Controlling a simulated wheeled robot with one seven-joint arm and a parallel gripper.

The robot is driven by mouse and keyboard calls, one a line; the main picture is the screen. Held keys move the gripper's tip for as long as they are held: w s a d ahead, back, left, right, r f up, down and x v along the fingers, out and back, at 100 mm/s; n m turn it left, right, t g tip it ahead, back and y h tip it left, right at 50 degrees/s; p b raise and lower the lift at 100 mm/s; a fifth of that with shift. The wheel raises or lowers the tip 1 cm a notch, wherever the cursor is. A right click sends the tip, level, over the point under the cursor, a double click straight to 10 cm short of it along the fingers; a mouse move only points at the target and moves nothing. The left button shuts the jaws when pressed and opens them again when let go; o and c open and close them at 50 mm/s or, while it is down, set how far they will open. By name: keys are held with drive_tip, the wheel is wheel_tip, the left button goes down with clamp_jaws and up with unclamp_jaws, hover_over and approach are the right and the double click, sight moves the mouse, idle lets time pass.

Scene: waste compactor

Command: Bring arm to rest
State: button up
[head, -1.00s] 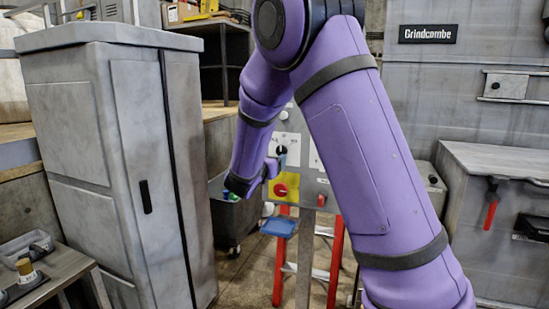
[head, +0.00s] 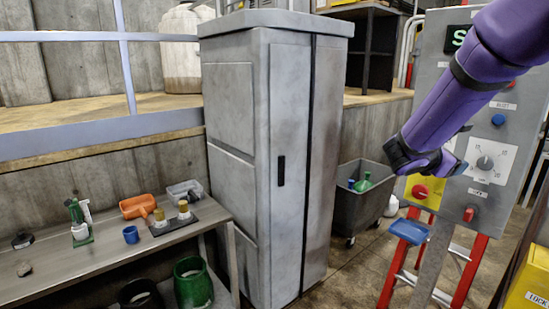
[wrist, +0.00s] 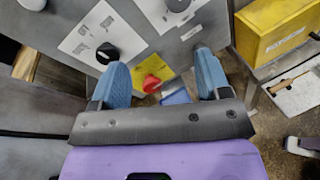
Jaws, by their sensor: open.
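My purple arm reaches in from the right in the head view. My gripper (head: 458,168) is in front of the grey control panel (head: 432,75). In the wrist view my gripper (wrist: 165,75) shows two blue fingers spread apart, with nothing held between them. The red knob on its yellow plate (head: 421,191) is just below left of the gripper in the head view. The red knob also shows between the fingers in the wrist view (wrist: 151,83). I cannot tell whether a finger touches the panel.
A tall grey cabinet (head: 235,110) stands mid-view. A bench (head: 110,262) at left holds an orange part (head: 138,206) and a blue cup (head: 131,234). A grey wheeled bin (head: 352,208) stands behind my gripper. A yellow box (head: 530,275) is at the lower right.

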drive_tip(key=s+r+m+g+y, duration=0.25)
drive_tip(key=s+m, duration=0.35)
drive_tip(key=s, duration=0.4)
drive_tip(key=s+a+m+y, duration=0.6)
drive_tip(key=s+a, duration=0.1)
drive_tip(key=s, duration=0.3)
drive_tip(key=s+a+m+t+y, duration=0.1)
drive_tip(key=s+a+m+y, duration=0.4)
drive_tip(key=s, duration=0.5)
drive_tip(key=shift+s+a+r+m+y, duration=0.35)
drive_tip(key=shift+s+a+r+m, duration=0.05)
drive_tip(key=shift+a+m, duration=0.55)
